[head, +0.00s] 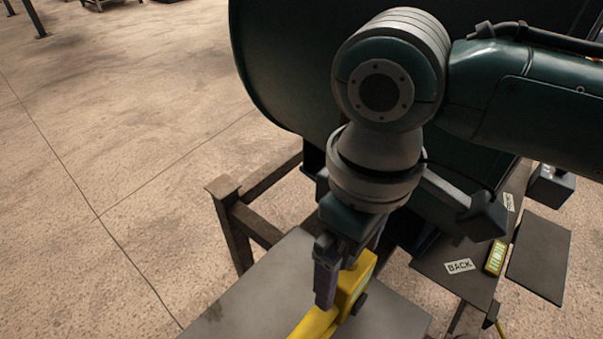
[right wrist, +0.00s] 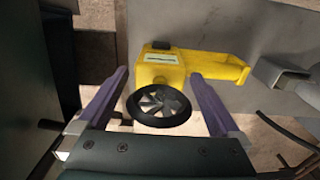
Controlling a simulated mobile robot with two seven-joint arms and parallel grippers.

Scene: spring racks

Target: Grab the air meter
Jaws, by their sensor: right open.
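The air meter is a yellow hand-held device with a round black fan. In the head view the air meter (head: 352,282) lies on the grey table top (head: 262,290) at the bottom, partly hidden by my right gripper (head: 335,285). In the right wrist view the air meter (right wrist: 200,66) shows its label, its handle pointing right and its fan (right wrist: 158,104). My right gripper (right wrist: 163,95) is open, with one purple finger on each side of the fan. I cannot tell whether the fingers touch it. My left gripper is not in view.
To the right is a dark surface with a "BACK" label (head: 459,266) and a small yellow device (head: 496,257). A dark flat panel (head: 539,252) is beside it. A large dark green rounded body (head: 290,70) stands behind my arm.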

